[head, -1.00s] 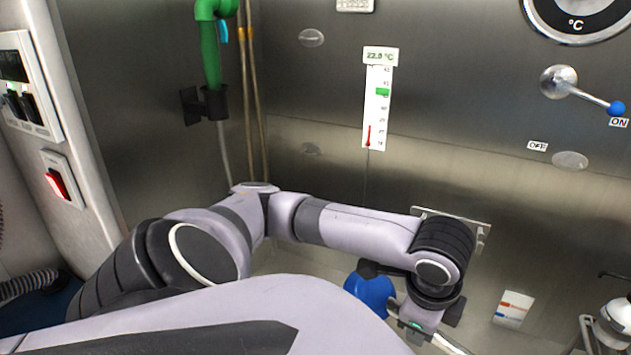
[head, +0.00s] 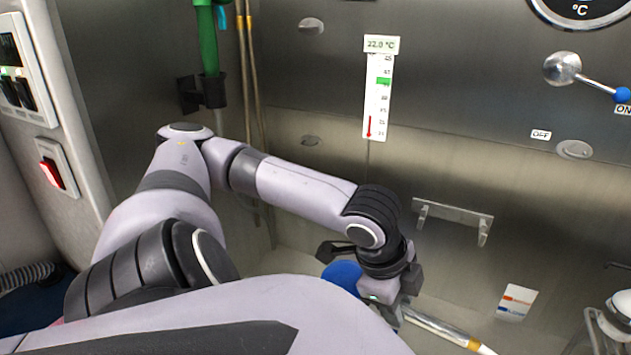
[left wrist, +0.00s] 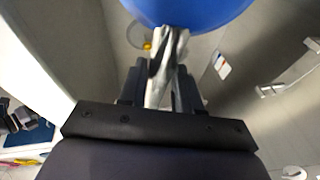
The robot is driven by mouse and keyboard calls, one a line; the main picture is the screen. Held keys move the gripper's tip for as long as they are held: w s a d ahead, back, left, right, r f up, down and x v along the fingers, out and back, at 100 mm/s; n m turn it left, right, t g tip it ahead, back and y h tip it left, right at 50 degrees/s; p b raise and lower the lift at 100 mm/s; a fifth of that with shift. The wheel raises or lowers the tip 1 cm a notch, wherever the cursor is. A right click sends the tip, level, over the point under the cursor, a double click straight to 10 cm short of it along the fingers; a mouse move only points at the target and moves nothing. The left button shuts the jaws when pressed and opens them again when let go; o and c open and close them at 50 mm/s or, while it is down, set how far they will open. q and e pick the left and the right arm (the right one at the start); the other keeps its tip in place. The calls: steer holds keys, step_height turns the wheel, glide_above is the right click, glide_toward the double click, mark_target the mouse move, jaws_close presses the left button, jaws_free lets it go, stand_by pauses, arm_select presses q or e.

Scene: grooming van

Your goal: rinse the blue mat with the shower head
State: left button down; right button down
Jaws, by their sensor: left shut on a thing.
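The green shower head (head: 208,45) rests in a black holder (head: 203,92) on the left wall, its top cut off by the picture edge. My left gripper (head: 388,288) is low in front of the back wall. It is shut on a silver lever (head: 440,329) with a blue ball (head: 342,272). In the left wrist view the lever (left wrist: 166,62) runs between the fingers (left wrist: 160,88) to the blue ball (left wrist: 187,10). A dark blue surface (head: 38,315) shows at the lower left; I cannot tell whether it is the mat. My right gripper is not in view.
A lever (head: 592,84) with a blue knob points to ON at the upper right. A metal bracket (head: 453,218) and an orange-and-blue label (head: 517,302) are right of my arm. A red-lit switch (head: 51,174) is at the left.

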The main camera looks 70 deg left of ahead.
arm_select(q)
steer(key=shift+f, duration=0.6)
steer(key=shift+a, duration=0.1)
steer(key=shift+s+a, duration=0.35)
steer(key=shift+s, duration=0.05)
steer(key=shift+p, duration=0.3)
steer(key=shift+w+d+p, duration=0.35)
steer(key=shift+w+d, duration=0.1)
steer(key=shift+d, duration=0.05)
steer(key=shift+s+a, duration=0.1)
steer(key=shift+s+a+p, duration=0.35)
steer(key=shift+a+p, duration=0.05)
